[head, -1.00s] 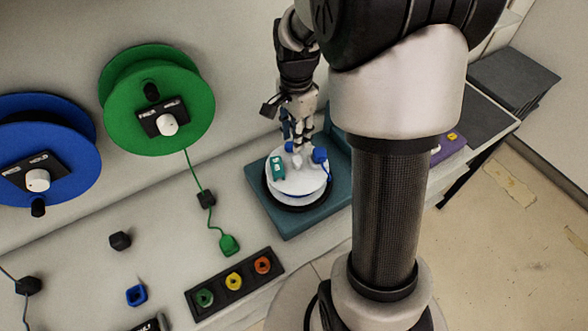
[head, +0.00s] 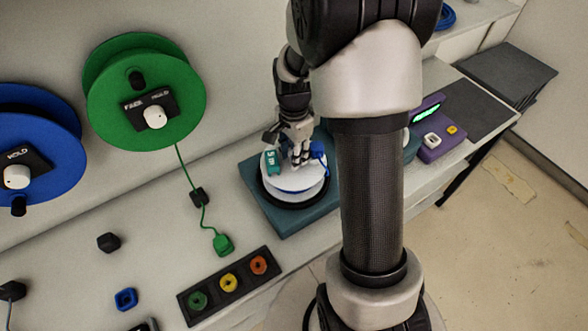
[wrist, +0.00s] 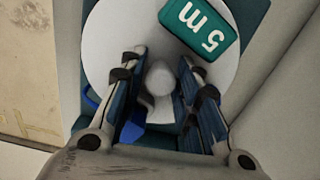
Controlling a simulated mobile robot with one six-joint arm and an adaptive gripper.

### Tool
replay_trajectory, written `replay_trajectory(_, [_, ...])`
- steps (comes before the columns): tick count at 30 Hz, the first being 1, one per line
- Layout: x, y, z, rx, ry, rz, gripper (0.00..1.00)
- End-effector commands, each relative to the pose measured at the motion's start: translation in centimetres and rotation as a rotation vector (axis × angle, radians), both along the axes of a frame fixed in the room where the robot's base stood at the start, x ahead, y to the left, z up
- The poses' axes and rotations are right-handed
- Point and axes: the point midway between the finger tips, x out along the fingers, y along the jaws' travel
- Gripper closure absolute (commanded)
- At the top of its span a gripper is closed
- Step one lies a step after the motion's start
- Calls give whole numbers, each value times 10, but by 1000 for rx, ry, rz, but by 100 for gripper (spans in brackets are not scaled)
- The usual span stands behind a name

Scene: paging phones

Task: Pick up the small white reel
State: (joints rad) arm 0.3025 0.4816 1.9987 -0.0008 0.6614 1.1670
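The small white reel (head: 289,185) lies flat on a dark round base on a teal tray (head: 262,205). It carries a teal "5 m" tag, also readable in the wrist view (wrist: 200,28), and a blue cable end at its right side. My gripper (head: 299,160) points down over the reel's top. In the wrist view my gripper (wrist: 161,85) is open, with one finger on each side of the white knob (wrist: 159,78) at the reel's middle. Gaps show between the knob and both fingers. The fingertips' exact height is hard to tell.
A green reel (head: 105,100) and a blue reel (head: 60,165) hang on the wall at left. A green cable plug (head: 222,244) and a black strip with coloured sockets (head: 229,284) lie in front. A purple device (head: 438,146) stands right, behind my arm.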

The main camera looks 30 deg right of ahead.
Motion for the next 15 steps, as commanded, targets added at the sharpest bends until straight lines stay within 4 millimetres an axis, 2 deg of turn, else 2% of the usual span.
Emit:
replay_trajectory(3, [0,0,1,0,-1,0,71])
replay_trajectory(15, [0,0,1,0,0,0,98])
